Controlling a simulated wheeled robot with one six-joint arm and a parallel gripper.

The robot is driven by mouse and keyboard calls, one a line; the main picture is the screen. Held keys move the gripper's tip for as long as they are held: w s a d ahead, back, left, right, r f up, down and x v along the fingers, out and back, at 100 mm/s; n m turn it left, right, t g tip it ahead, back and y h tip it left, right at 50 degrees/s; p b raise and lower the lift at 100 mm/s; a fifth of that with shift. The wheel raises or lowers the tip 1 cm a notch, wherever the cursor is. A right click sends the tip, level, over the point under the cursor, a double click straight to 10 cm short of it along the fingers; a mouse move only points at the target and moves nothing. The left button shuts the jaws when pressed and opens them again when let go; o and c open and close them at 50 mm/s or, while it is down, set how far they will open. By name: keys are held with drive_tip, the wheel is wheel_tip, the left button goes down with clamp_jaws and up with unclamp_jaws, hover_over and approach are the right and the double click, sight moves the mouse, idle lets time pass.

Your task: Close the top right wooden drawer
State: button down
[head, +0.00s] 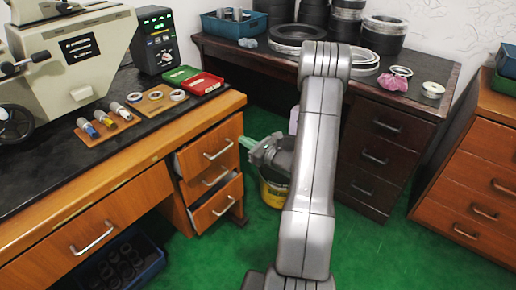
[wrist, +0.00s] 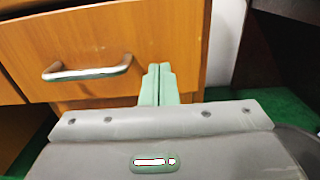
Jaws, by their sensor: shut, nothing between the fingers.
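The top right wooden drawer (head: 207,149) is in the left desk, with a silver bar handle (head: 218,150). Its front stands out a little, with a dark gap at its left edge. My gripper (head: 243,141) is at the right edge of that front, its green fingers together and empty. In the wrist view the fingers (wrist: 158,84) are shut before the lower right part of a wooden drawer front (wrist: 90,35), right of its handle (wrist: 88,68). I cannot tell whether they touch it.
Below, a middle drawer (head: 208,179) and a lower drawer (head: 217,203) show; the lower one is pulled out. A yellow bucket (head: 273,190) stands behind my arm. A dark desk (head: 375,150) with bearing rings stands at the back. Green floor (head: 215,255) is clear in front.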

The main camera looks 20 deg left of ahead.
sight(234, 134)
drive_tip(key=shift+x, duration=1.4)
drive_tip(key=b+x, duration=0.2)
drive_tip(key=x, duration=0.3)
drive_tip(key=shift+f, duration=0.1)
drive_tip(key=shift+d+r, duration=0.1)
drive_tip(key=shift+r, duration=0.2)
drive_tip(key=shift+d, duration=0.25)
drive_tip(key=v, duration=1.4)
drive_tip(key=shift+f, duration=0.2)
drive_tip(key=shift+s+a, duration=0.1)
